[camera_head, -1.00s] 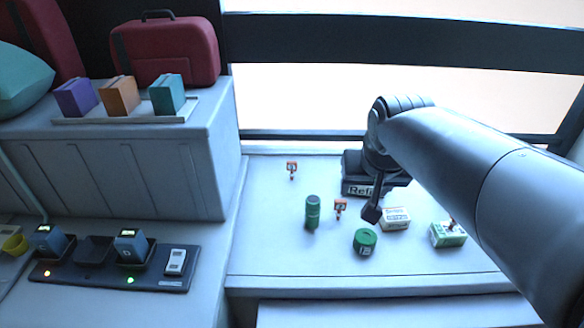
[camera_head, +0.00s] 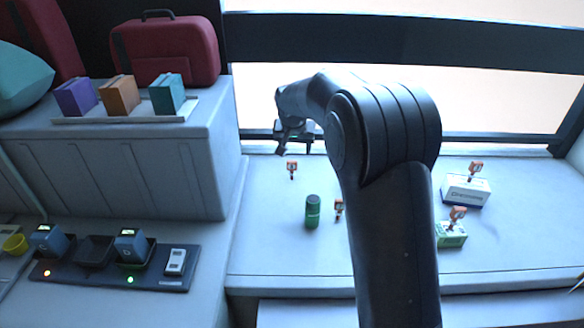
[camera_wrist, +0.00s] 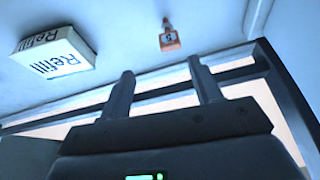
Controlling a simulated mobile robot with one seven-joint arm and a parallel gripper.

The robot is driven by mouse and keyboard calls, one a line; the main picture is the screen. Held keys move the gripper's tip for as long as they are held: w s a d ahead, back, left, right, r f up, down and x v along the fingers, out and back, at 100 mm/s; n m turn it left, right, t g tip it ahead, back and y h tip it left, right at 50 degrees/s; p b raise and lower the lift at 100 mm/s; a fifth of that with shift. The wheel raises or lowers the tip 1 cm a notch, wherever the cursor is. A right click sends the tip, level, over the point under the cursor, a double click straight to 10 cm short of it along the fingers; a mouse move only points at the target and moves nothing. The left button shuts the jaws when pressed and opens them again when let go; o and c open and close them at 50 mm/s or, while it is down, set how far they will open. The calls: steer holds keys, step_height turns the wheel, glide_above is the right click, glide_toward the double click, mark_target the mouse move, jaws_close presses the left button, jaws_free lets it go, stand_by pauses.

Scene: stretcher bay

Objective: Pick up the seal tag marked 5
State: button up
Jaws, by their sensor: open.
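An orange-red seal tag (camera_head: 292,168) stands alone at the back left of the pale counter. It also shows in the wrist view (camera_wrist: 170,40), where its small dark mark looks like a 5. My gripper (camera_head: 294,146) is just behind and above this tag in the head view. In the wrist view my gripper (camera_wrist: 162,72) has its two fingers apart with nothing between them, and the tag is beyond them. Other orange tags are a front one (camera_head: 339,209), one on a white box (camera_head: 475,170) and one on a green-and-white box (camera_head: 457,216); their marks are unreadable.
A green cylinder (camera_head: 313,212) stands close to the front tag. The white box (camera_head: 466,191) and green-and-white box (camera_head: 451,236) are at right. A Refill box (camera_wrist: 52,53) shows in the wrist view. A raised cabinet (camera_head: 120,170) borders the counter's left.

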mark_target(292, 162)
steer(key=x, duration=0.4)
steer(key=a+x, duration=0.1)
steer(key=x, duration=0.4)
steer(key=w+x, duration=0.1)
steer(key=x, duration=0.3)
steer(key=shift+w+a, duration=0.1)
steer(key=shift+a, duration=0.05)
steer(key=shift+c, duration=0.6)
steer(key=c, duration=0.9)
